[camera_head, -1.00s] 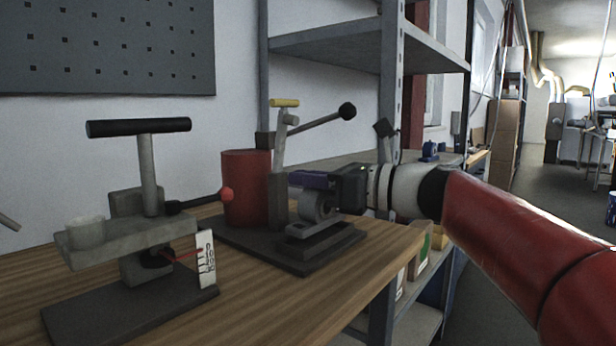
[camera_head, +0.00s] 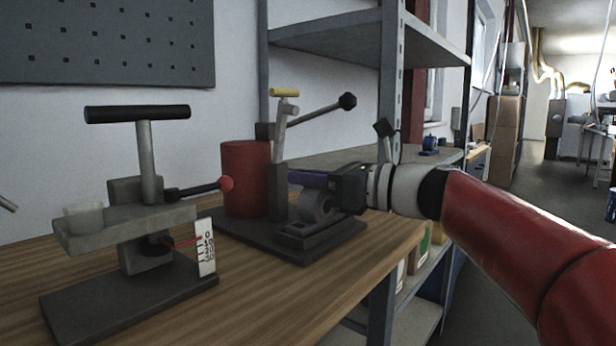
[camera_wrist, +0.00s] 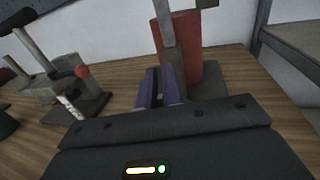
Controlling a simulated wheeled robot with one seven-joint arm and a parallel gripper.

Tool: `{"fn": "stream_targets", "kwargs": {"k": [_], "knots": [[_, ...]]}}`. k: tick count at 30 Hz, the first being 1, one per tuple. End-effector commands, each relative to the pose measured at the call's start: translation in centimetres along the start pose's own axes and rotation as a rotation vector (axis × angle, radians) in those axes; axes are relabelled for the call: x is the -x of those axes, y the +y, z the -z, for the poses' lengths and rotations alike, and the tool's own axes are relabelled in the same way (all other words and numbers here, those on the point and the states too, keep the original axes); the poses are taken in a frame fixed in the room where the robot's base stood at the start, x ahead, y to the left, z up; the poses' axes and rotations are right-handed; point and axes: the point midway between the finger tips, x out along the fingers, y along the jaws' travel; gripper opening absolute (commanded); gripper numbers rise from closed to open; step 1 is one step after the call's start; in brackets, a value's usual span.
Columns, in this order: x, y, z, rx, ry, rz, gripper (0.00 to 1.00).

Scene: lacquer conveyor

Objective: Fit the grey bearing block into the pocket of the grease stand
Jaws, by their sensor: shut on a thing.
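The grease stand has a dark base plate (camera_head: 285,246), a red cylinder (camera_head: 246,180), an upright post and a lever with a black knob. Its low pocket (camera_head: 322,233) is at the front right of the plate. The grey bearing block (camera_head: 318,206) is upright at the pocket, with its round ring showing and its foot hidden behind the pocket's edge. I cannot tell if it is fully seated. My gripper (camera_head: 308,180), with purple fingers, is shut on the block from above and the right. In the wrist view the fingers (camera_wrist: 154,90) show, but the block is not clear.
A second stand with a black T-handle (camera_head: 137,113), a red-knobbed lever and a white scale card (camera_head: 205,247) stands at the left. A grey shelf unit (camera_head: 390,90) rises behind. The wooden bench top (camera_head: 260,295) is clear in front.

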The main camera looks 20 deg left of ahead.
Motion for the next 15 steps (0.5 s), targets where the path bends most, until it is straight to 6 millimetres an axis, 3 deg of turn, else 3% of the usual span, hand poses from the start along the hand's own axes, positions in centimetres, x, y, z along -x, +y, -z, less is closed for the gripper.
{"fn": "stream_targets", "kwargs": {"k": [6, 7, 12, 15], "knots": [[0.03, 0.04, 0.50, 0.001, -0.002, 0.000, 0.00], [0.03, 0.04, 0.48, 0.001, -0.002, 0.000, 0.09], [0.02, 0.03, 0.43, 0.001, -0.002, 0.000, 0.31], [0.01, 0.02, 0.46, 0.000, -0.001, 0.000, 0.33]]}}
